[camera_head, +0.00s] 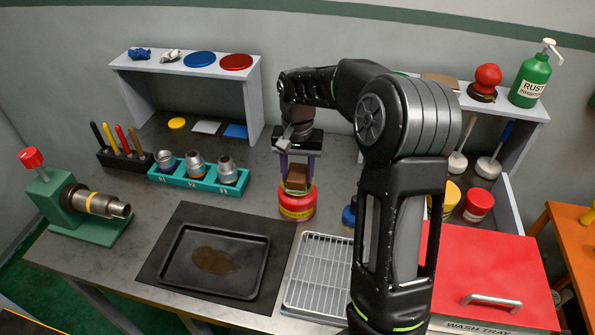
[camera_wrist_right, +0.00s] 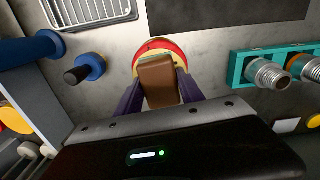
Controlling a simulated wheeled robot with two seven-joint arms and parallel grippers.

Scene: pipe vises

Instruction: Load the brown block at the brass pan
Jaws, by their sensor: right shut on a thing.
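The brown block (camera_head: 297,177) is between the fingers of my right gripper (camera_head: 298,165), which is shut on it. In the right wrist view the block (camera_wrist_right: 160,82) stands out between the two purple fingers. A round red tin with a yellow band (camera_head: 297,205) is directly below the block; it also shows behind the block in the wrist view (camera_wrist_right: 142,58). I cannot tell whether block and tin touch. No thing is clearly a brass pan. My left gripper is not in view.
A black tray with a brown stain (camera_head: 178,270) lies left of a wire rack (camera_head: 317,250). A teal holder (camera_head: 178,180) with metal fittings stands behind the tray. A green vise with a pipe (camera_head: 75,225) is at left. The red wash tray lid (camera_head: 490,265) is at right.

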